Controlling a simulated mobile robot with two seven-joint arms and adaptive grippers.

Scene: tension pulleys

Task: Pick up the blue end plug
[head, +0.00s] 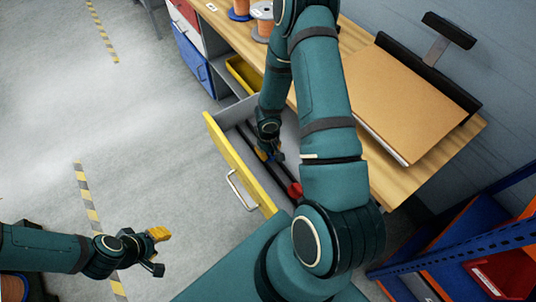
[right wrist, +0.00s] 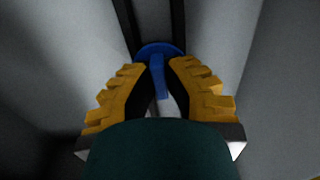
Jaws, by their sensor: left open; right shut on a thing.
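The blue end plug (right wrist: 157,76) has a round flange and a narrow stem in the right wrist view. My right gripper (head: 266,154) is down inside the open drawer (head: 236,157). In the right wrist view its yellow padded fingers are shut on the plug's stem, with the flange just beyond the fingertips. In the head view the plug is hard to make out. My left gripper (head: 158,249) is open and empty over the floor at the lower left.
Black rods (head: 247,135) and a red round part (head: 295,190) lie in the drawer. The drawer's walls stand close around my right gripper.

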